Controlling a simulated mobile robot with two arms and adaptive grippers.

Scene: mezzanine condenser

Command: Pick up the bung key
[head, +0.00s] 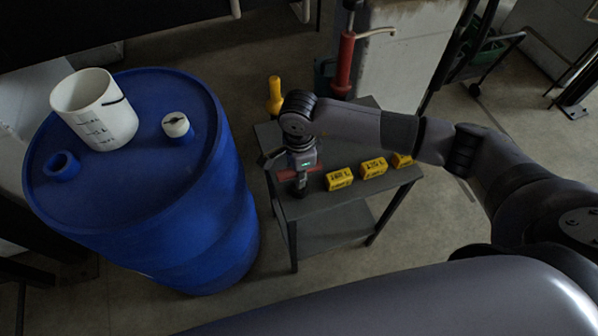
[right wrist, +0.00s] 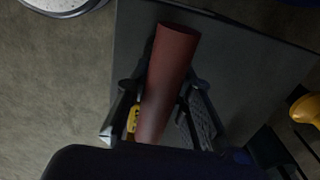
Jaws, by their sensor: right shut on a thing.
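The bung key (head: 287,175) shows in the head view as a dull red bar sticking out on both sides of my right gripper (head: 300,176), over the left part of the small grey table. In the right wrist view its red-brown round bar (right wrist: 172,62) lies between the two dark fingers of my right gripper (right wrist: 163,98). The right gripper is shut on this bar. A dark part shows below the bar in the head view, close to the tabletop; I cannot tell whether it touches. My left gripper is out of view.
The grey table (head: 325,208) also carries several yellow blocks (head: 339,179) and a yellow bottle-shaped thing (head: 275,95). A blue drum (head: 120,205) stands left, with a white bucket (head: 95,110) and a white cap (head: 176,125) on top. A red hand pump (head: 344,62) stands behind.

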